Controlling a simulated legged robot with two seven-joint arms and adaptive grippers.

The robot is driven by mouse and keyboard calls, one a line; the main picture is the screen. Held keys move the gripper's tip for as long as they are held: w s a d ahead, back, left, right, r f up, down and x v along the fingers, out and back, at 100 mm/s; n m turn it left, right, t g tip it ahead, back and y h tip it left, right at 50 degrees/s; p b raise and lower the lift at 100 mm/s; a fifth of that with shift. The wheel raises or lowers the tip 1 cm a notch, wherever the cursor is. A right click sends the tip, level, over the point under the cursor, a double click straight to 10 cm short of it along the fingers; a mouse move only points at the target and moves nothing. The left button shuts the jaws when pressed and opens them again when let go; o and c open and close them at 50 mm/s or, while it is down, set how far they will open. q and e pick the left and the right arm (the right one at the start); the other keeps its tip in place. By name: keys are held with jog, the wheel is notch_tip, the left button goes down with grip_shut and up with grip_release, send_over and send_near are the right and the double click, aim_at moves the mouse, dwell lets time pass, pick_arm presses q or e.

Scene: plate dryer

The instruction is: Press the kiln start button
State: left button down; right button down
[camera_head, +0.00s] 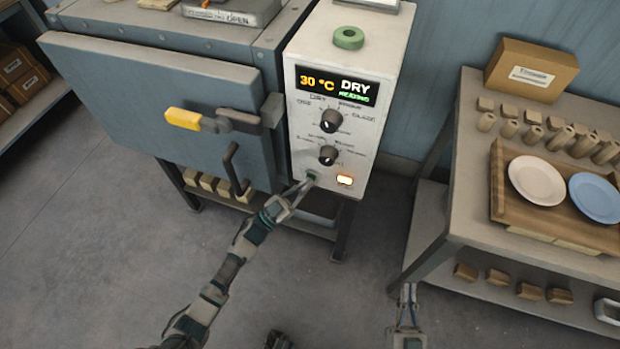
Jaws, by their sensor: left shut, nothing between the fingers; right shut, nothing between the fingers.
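The kiln (170,100) is a blue-grey box with its door shut. Its white control panel (372,120) has a display (335,87) reading 30 °C, DRY and a smaller green word that looks like HEATING. Low on the panel is a small green button (312,174), partly covered by my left gripper (307,182). That gripper is shut and empty, with its tips at the button; I cannot tell whether the button is pushed in. My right gripper (408,291) is shut and empty, low beside the right table.
Two dials (331,121) sit above the buttons. The kiln door has a yellow-ended handle (184,119). On the right, a table (451,190) holds a wooden tray (497,180) with a white plate (537,180) and a blue plate (597,196). The floor between is clear.

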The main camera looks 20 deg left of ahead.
pick_arm(q)
jog(key=shift+s+p, duration=0.5)
jog(key=shift+s, duration=0.45)
pick_arm(e)
jog(key=shift+s+r+y, duration=0.1)
jog(key=shift+r+y, duration=0.2)
jog(key=shift+r, duration=0.6)
